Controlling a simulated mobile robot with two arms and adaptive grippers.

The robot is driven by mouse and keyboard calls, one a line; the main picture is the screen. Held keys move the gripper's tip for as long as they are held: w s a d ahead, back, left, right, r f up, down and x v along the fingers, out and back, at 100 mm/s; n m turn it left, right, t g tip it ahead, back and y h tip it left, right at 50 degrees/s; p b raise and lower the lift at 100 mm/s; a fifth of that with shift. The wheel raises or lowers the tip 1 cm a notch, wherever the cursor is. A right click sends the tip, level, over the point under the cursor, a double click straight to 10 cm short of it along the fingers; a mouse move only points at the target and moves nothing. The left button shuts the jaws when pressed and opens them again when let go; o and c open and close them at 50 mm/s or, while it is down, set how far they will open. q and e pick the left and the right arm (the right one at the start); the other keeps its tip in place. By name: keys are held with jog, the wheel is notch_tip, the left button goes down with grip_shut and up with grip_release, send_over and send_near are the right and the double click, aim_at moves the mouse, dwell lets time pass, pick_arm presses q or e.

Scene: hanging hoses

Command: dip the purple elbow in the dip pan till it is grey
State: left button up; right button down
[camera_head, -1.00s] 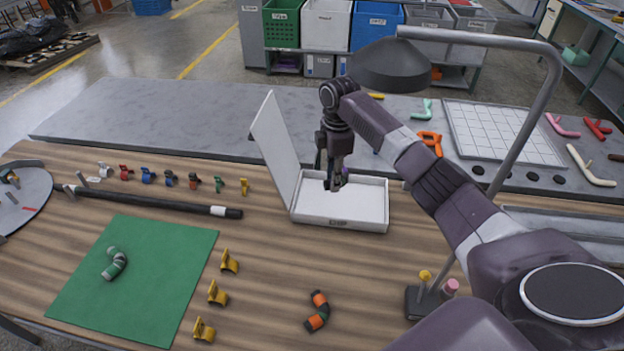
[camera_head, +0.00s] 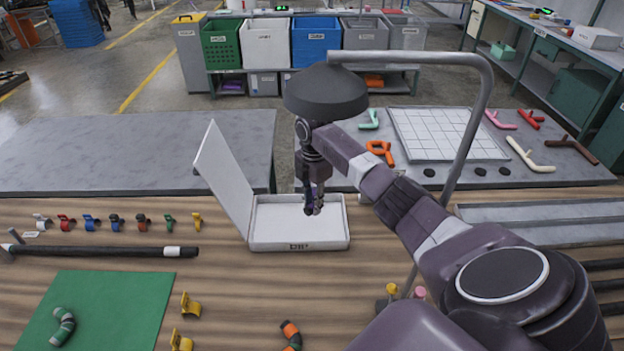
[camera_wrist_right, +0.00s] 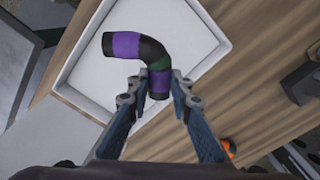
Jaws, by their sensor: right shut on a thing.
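The purple elbow (camera_wrist_right: 147,56) is a bent tube with purple bands, black parts and a green patch at the bend. My right gripper (camera_wrist_right: 159,92) is shut on it near one end. In the head view my right gripper (camera_head: 313,207) is over the white dip pan (camera_head: 300,245), and the elbow is mostly hidden there. The pan's white lid stands open on its left side. In the wrist view the elbow lies over the pan floor (camera_wrist_right: 95,75); I cannot tell whether it touches it. The purple bands are still purple. My left gripper is not in view.
A lamp (camera_head: 326,90) hangs above my right wrist on a bent grey pole. A green mat (camera_head: 100,305) with a green-grey elbow (camera_head: 62,326) lies front left. An orange-black elbow (camera_head: 290,335) lies at the front. Several coloured clips (camera_head: 115,222) and a black rod (camera_head: 100,251) are left of the pan.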

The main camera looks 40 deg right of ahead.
jog(key=shift+f+b, duration=3.25)
jog(key=shift+f, duration=0.45)
jog(key=shift+w+a+b, duration=0.3)
jog(key=shift+w+a, duration=0.5)
jog(key=shift+a, duration=0.15)
jog(key=shift+w+a+b, duration=0.3)
jog(key=shift+w+a, duration=0.45)
jog(key=shift+a, duration=0.2)
jog(key=shift+w+a+f+b, duration=0.1)
jog(key=shift+w+a+b, duration=0.75)
jog(key=shift+w+a, duration=0.8)
jog(key=shift+a, duration=0.3)
